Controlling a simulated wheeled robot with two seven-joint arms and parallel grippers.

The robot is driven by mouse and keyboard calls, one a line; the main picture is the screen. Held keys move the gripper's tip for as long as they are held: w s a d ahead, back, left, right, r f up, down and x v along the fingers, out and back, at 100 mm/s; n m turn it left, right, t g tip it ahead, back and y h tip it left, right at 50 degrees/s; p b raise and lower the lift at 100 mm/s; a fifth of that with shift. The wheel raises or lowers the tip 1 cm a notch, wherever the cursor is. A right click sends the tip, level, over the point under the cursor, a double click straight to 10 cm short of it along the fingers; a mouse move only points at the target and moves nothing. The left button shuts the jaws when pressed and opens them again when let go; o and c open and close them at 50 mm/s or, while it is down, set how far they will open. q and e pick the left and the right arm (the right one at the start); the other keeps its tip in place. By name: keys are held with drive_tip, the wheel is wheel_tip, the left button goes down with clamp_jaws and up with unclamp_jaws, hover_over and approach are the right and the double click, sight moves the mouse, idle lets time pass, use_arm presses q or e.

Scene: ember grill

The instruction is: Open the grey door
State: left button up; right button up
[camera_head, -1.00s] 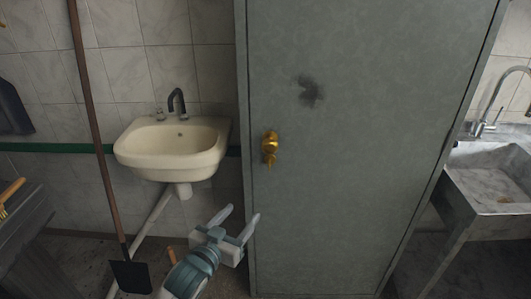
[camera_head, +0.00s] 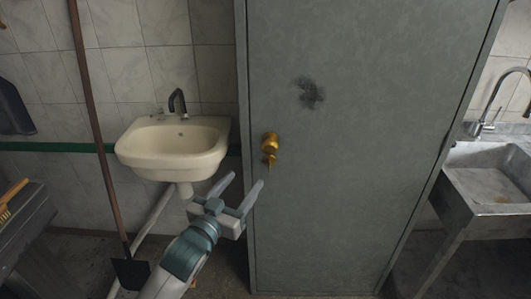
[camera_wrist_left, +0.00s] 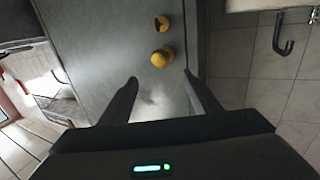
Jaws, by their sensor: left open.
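The grey door (camera_head: 345,170) is a tall flat panel with a dark smudge, and it looks shut in its frame. A brass knob (camera_head: 270,143) with a smaller brass piece (camera_head: 270,160) below it sits near the door's left edge. My left gripper (camera_head: 243,184) is open and empty, below and slightly left of the knob, apart from it. In the left wrist view, the door (camera_wrist_left: 110,45) and the two brass pieces, one of them the round knob (camera_wrist_left: 162,58), show beyond the open fingers (camera_wrist_left: 160,90). My right gripper is not in view.
A cream washbasin (camera_head: 175,148) with a dark tap hangs on the tiled wall left of the door. A long-handled shovel (camera_head: 130,272) leans at the left, near a dark bench (camera_head: 22,215). A stone sink (camera_head: 490,180) stands right of the door.

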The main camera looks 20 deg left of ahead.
use_arm(q)
drive_tip(key=p, duration=0.1)
approach(268, 151)
drive_tip(key=w, duration=0.2)
drive_tip(key=w+p, duration=0.1)
drive_tip(key=w, duration=0.2)
drive_tip(key=w+d+p, duration=0.1)
drive_tip(key=w, duration=0.2)
drive_tip(key=shift+w, duration=0.2)
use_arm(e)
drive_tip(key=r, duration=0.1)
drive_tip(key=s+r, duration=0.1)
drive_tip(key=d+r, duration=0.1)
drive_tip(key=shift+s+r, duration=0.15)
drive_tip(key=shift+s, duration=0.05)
